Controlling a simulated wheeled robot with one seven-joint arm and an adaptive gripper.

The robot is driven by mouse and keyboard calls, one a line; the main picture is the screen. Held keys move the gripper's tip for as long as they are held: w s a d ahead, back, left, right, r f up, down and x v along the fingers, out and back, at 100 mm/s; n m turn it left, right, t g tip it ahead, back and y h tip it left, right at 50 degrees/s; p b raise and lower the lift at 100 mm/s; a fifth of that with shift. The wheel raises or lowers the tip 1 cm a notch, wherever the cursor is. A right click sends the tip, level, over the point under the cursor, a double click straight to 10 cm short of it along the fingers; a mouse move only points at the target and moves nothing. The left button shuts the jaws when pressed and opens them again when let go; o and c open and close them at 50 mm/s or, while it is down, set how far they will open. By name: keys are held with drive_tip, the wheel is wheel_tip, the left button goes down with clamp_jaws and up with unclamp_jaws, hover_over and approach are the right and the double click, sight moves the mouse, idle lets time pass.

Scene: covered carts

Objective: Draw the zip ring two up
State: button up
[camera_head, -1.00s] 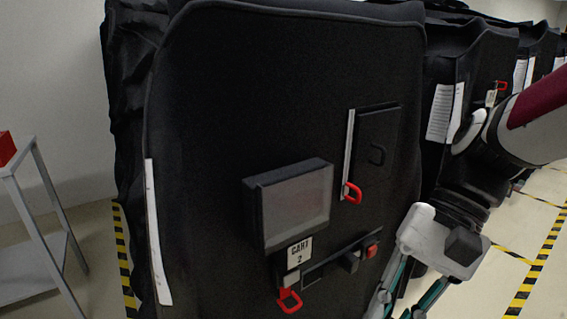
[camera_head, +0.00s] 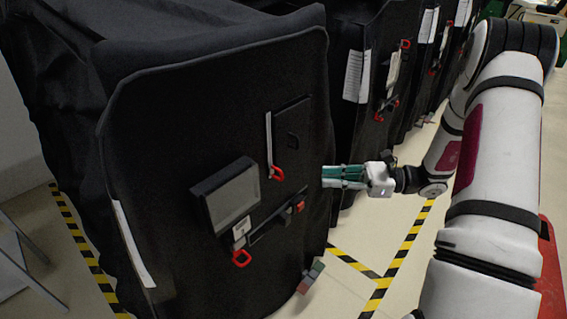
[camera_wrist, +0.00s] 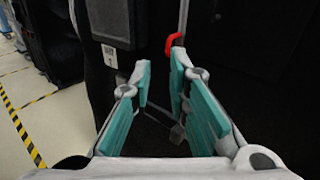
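The near black covered cart (camera_head: 150,100) bears a pale label (camera_head: 241,228), too small to read now. On its front a pale vertical zip strip (camera_head: 269,140) has a red ring (camera_head: 277,172) at its lower end. In the wrist view this red ring (camera_wrist: 174,42) hangs at the strip's foot (camera_wrist: 183,15), beyond and slightly above my fingertips. My gripper (camera_head: 326,176) is at the right side of the cart front, its teal fingers pointing left. The wrist view shows its fingers (camera_wrist: 160,70) apart and empty, not touching the ring.
Left of the strip is a grey-windowed box (camera_head: 228,198); below it hangs another red ring (camera_head: 241,257). A slide bar (camera_head: 268,226) with a red block lies right of that. More covered carts (camera_head: 385,60) stand behind.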

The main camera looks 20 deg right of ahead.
sight(282, 174)
drive_tip(key=shift+m+t, duration=0.5)
drive_tip(key=x, duration=1.2)
drive_tip(key=shift+w+a+f, duration=0.15)
drive_tip(key=shift+w+f, duration=0.15)
drive_tip(key=shift+w, duration=0.25)
clamp_jaws()
